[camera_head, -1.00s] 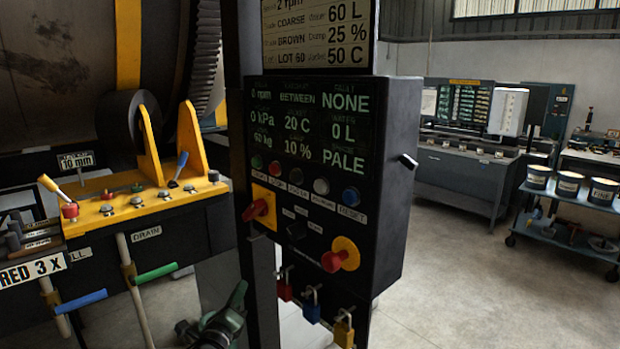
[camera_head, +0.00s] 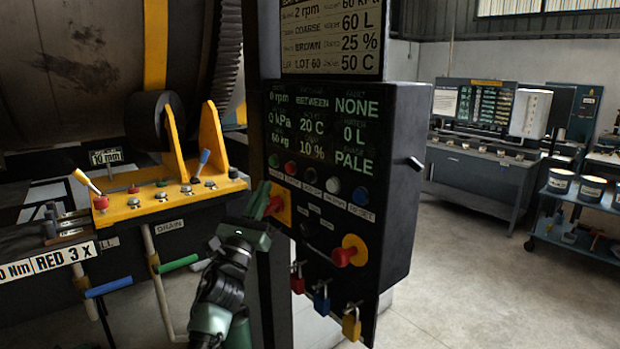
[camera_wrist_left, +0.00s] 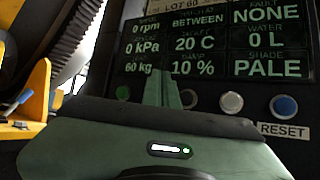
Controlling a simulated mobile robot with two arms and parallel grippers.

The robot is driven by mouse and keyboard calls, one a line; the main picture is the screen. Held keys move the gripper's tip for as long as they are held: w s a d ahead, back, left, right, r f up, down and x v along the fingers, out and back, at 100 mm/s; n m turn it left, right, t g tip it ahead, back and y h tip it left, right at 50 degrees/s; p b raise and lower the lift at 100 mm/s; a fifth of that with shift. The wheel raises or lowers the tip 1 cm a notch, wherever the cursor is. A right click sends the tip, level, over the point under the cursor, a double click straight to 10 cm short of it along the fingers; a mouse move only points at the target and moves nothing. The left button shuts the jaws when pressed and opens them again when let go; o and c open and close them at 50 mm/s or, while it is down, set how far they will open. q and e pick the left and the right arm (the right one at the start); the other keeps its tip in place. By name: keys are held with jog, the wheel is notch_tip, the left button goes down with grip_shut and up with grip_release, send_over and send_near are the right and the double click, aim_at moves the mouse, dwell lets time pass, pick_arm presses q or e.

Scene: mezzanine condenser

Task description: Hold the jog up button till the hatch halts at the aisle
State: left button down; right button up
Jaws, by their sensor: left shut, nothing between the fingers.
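A black control panel (camera_head: 395,185) has a row of buttons: green (camera_head: 273,160), red (camera_head: 290,168), dark (camera_head: 311,175), white (camera_head: 332,185) and blue (camera_head: 360,195). The blue one is labelled RESET; I cannot read which label says jog up. My left gripper (camera_head: 262,196) is shut and empty, upright in front of the panel's left side, overlapping the red switch handle (camera_head: 274,206). In the left wrist view its fingers (camera_wrist_left: 160,88) cover the red button's place; contact cannot be told. The display (camera_head: 320,130) reads 0 rpm and BETWEEN. The large drum (camera_head: 70,60) shows no clear hatch.
A red knob (camera_head: 342,257) on a yellow plate juts from the lower panel. Padlocks (camera_head: 321,300) hang below. A yellow bracket with levers (camera_head: 165,200) stands left. A workbench (camera_head: 470,180) and blue cart (camera_head: 580,220) stand right; open floor lies between.

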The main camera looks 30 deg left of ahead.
aim_at(309, 176)
pick_arm(q)
jog(key=w+d+b, duration=0.3)
jog(key=w, duration=0.5)
jog(key=shift+d, duration=0.2)
jog(key=shift+w, duration=0.1)
jog(key=shift+b, duration=0.3)
dwell(1.7)
jog(key=shift+w+d+b, duration=0.15)
jog(key=shift+w+b, duration=0.25)
jog(key=shift+b, duration=0.1)
